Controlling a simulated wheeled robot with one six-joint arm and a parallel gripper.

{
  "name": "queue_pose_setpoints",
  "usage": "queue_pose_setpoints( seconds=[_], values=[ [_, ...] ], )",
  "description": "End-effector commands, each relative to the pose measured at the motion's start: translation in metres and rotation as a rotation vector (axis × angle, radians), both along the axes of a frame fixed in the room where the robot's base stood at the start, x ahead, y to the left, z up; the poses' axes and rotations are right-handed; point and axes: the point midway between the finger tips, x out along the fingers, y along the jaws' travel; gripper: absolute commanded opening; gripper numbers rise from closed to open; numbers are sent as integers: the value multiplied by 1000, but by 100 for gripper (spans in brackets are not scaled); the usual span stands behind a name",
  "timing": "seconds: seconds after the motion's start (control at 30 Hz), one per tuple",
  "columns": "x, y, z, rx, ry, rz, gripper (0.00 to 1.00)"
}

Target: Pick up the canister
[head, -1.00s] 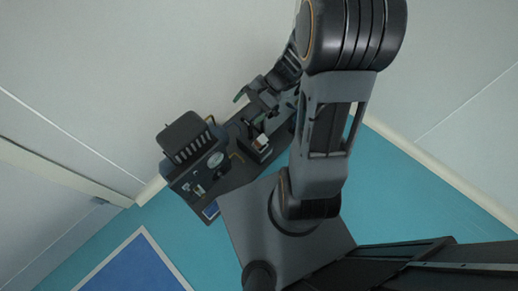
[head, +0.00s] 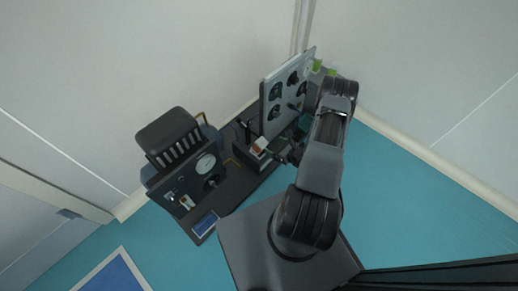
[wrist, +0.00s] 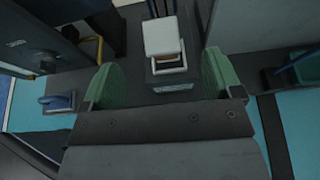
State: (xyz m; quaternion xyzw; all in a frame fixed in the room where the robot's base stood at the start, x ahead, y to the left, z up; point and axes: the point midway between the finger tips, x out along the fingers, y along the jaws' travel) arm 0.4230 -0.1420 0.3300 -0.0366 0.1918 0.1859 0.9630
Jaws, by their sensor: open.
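The canister appears to be the small block with a white top and an orange-brown side (head: 260,145), on a dark box on the bench. In the wrist view, its white top (wrist: 163,36) is ahead between my fingers, with a pale rim or handle at its near edge. My gripper (wrist: 160,68) is open, its green finger pads apart to the left and right of the canister's line. I see no contact. In the head view, my gripper (head: 286,154) is just right of the canister, and its fingers are hard to make out.
The dark bench (head: 228,185) runs along the wall. A pale panel with round dark fittings (head: 287,92) stands behind the canister. A dark instrument with a dial (head: 188,172) stands to the left. A blue handle (wrist: 57,101) shows at left in the wrist view.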

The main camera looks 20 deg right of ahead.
Motion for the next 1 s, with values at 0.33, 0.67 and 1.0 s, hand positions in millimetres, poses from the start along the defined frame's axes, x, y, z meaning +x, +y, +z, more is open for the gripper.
queue_pose_setpoints(
  seconds=[0.33,0.67,1.0],
  values=[
    [44,18,-20,-1,0,3,85],
    [65,28,-33,-1,-2,6,85],
    [92,39,-43,0,-1,4,85]
  ],
)
